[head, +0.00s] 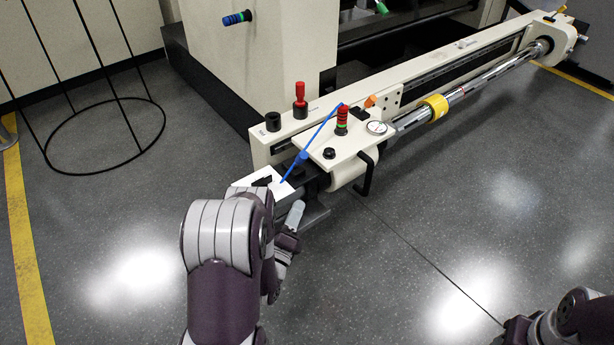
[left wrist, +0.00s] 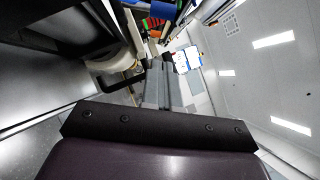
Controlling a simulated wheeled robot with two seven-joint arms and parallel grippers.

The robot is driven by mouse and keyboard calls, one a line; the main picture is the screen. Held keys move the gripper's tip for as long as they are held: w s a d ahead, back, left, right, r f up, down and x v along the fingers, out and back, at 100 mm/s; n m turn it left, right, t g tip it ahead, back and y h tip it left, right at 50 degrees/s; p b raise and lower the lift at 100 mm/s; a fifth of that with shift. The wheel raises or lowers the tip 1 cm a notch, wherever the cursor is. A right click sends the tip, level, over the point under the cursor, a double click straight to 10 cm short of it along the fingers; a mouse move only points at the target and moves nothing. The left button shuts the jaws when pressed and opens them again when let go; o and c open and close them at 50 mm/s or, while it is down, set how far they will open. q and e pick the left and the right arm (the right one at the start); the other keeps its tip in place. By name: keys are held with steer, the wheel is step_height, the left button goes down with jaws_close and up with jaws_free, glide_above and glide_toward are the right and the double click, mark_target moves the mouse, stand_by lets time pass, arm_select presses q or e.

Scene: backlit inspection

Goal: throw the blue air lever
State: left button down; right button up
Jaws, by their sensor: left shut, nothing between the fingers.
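The blue air lever (head: 317,140) is a thin, slanting blue rod in the head view. It crosses the near end of the cream machine arm (head: 345,145), its lower end over a bright white surface. My left gripper (head: 296,212) is just below and nearer than that lower end, partly hidden by my arm. It appears apart from the lever. In the left wrist view its grey fingers (left wrist: 160,80) are together and empty.
A black wire frame (head: 105,100) stands left. The front floor is clear.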

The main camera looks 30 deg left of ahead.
mark_target(299, 160)
arm_select(q)
steer(key=w+a+r+b, duration=0.3)
steer(key=w+r, duration=0.1)
steer(key=w, duration=0.5)
steer(key=shift+a, duration=0.35)
